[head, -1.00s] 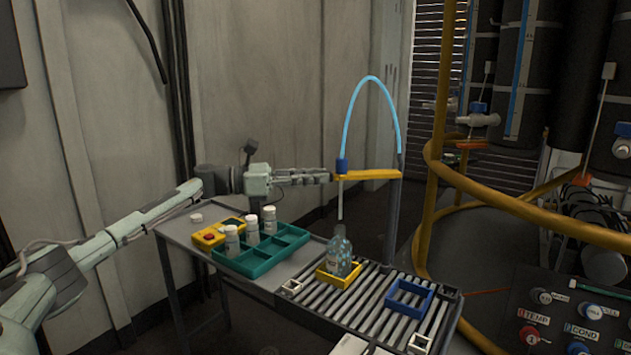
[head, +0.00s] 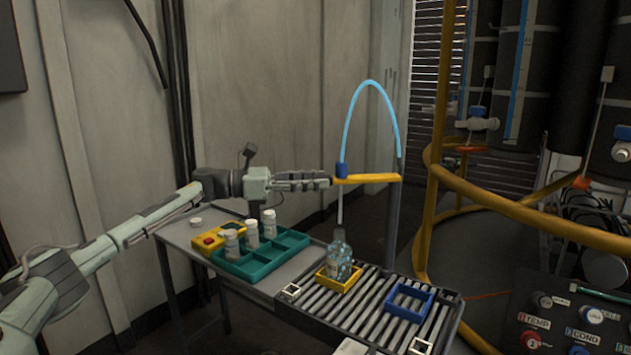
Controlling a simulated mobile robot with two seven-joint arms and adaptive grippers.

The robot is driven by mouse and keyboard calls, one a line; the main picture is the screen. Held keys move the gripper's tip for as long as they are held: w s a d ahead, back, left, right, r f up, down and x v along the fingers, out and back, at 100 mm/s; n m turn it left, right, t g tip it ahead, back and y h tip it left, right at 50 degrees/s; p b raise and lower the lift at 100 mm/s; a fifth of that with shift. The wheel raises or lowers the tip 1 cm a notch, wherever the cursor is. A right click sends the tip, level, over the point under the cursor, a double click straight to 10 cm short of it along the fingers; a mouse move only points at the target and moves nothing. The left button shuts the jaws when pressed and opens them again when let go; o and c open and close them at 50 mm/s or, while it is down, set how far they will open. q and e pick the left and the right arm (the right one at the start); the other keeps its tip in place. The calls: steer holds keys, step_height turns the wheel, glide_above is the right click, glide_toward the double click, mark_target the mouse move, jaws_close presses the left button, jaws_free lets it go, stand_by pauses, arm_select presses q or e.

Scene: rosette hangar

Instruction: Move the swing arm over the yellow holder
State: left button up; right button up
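The yellow swing arm (head: 368,178) reaches left from a grey post. Its free end carries a blue nozzle fitting (head: 341,171) with a light blue hose (head: 365,95) arching above and a thin pale tube hanging below. The yellow holder (head: 328,284) sits on the slatted rack with a clear bottle (head: 338,262) standing in it. The tube hangs above the bottle's mouth in this view. My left gripper (head: 326,181) has its fingers together, with the tips at the swing arm's free end. I cannot tell whether they touch it. My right gripper is out of view.
A green tray (head: 262,265) with several white-capped bottles and a yellow box with a red button (head: 208,240) stand left on the table. An empty blue holder (head: 409,303) is right on the rack. Yellow rails (head: 540,222) and a control panel (head: 570,320) are at right.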

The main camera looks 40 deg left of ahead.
arm_select(q)
steer(key=v, duration=1.1)
steer(key=shift+s+a, duration=0.25)
steer(key=shift+s, duration=0.05)
